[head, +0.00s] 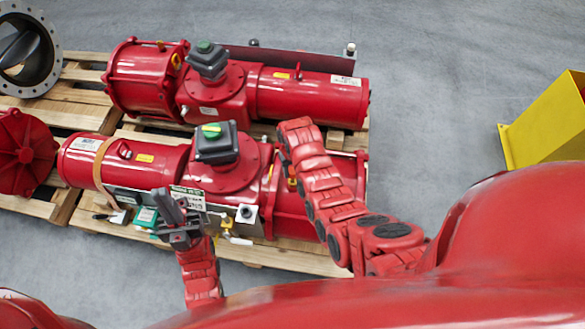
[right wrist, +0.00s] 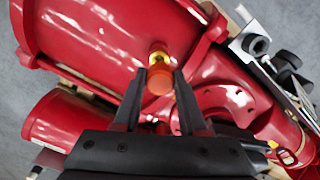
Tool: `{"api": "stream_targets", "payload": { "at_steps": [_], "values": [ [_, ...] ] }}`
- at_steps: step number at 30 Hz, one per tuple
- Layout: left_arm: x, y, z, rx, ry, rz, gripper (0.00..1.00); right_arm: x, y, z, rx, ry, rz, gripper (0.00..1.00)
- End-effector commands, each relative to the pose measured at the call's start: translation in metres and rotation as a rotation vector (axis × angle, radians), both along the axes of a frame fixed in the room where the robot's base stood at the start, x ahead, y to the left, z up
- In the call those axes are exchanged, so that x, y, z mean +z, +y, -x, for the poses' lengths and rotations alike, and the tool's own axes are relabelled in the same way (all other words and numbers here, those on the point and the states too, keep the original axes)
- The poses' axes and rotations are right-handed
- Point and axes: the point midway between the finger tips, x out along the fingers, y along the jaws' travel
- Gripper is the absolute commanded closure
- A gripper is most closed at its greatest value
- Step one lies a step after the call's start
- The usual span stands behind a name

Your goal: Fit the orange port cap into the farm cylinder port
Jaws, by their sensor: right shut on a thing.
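The orange port cap (right wrist: 158,83) is between the fingertips of my right gripper (right wrist: 160,76), which is shut on it. A brass-coloured port fitting (right wrist: 158,57) on the large red cylinder (right wrist: 90,40) shows just beyond the cap. The cap overlaps its near side in the picture; I cannot tell whether they touch. In the head view, my right arm reaches over the near actuator (head: 230,172), and its gripper is mostly hidden behind the wrist. My left gripper (head: 174,208) is in front of the near actuator's panel, with no held thing visible; its jaw gap is unclear.
A second red actuator (head: 310,95) lies behind the near one, both on wooden pallets (head: 75,80). Grey-and-green indicator boxes (head: 214,140) stand up from them. A grey flanged pipe (head: 28,55) is at far left, and a yellow bin (head: 548,120) stands right. Floor between is clear.

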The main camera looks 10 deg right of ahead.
Motion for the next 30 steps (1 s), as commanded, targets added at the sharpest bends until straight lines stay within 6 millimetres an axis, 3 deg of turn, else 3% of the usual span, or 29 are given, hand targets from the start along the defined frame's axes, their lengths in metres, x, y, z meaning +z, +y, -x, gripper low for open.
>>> {"api": "stream_targets", "payload": {
  "at_steps": [7, 30],
  "values": [
    [-0.0122, 0.0000, 0.0000, 0.000, 0.000, 0.000, 1.00, -0.0172, -0.0001, -0.0011, 0.000, -0.003, 0.000, 1.00],
    [-0.0126, 0.0000, 0.0000, 0.000, 0.000, 0.000, 1.00, -0.0173, -0.0003, -0.0008, 0.000, -0.003, 0.001, 1.00]
  ]
}}
